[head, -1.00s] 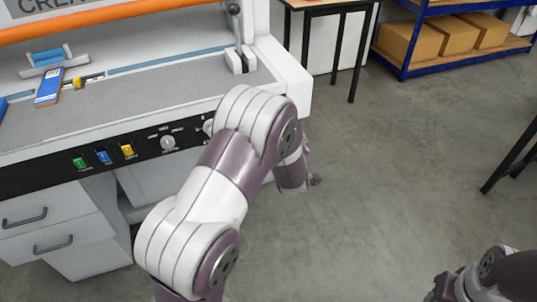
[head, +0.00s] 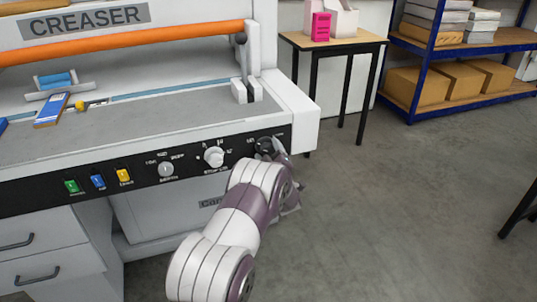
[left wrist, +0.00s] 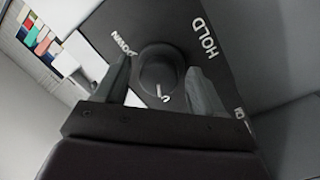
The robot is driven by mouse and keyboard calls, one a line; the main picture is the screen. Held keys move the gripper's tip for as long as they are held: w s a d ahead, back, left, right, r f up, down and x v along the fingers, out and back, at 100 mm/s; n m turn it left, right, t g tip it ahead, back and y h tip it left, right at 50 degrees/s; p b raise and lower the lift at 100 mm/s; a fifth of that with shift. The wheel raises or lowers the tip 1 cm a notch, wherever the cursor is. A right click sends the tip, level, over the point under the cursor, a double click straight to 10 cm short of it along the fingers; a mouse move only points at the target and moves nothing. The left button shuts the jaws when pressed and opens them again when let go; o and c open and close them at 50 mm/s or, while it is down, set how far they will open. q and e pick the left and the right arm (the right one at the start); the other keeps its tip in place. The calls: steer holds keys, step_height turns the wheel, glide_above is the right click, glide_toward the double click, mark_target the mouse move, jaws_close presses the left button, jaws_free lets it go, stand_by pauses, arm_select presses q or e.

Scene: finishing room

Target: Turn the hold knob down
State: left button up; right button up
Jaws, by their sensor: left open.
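The hold knob (left wrist: 158,66) is a round black knob on the black panel, between the white words DOWN and HOLD in the left wrist view. A white mark shows on its lower side there, away from the word DOWN. In the head view the dark knob (head: 264,144) is at the right end of the creaser's front panel, partly hidden by my left gripper (head: 283,152). In the left wrist view my left gripper (left wrist: 160,76) is open, one finger on each side of the knob. I cannot tell whether the fingers touch it. My right gripper is out of view.
The panel also bears two pale knobs (head: 214,157) and green, blue and yellow switches (head: 124,176) to the left. The creaser's bed (head: 150,120) is above. A small table (head: 335,40) and a blue shelf rack (head: 420,75) stand behind.

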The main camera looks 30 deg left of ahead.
arm_select(q)
steer(key=c, duration=1.1)
steer(key=shift+o, duration=0.2)
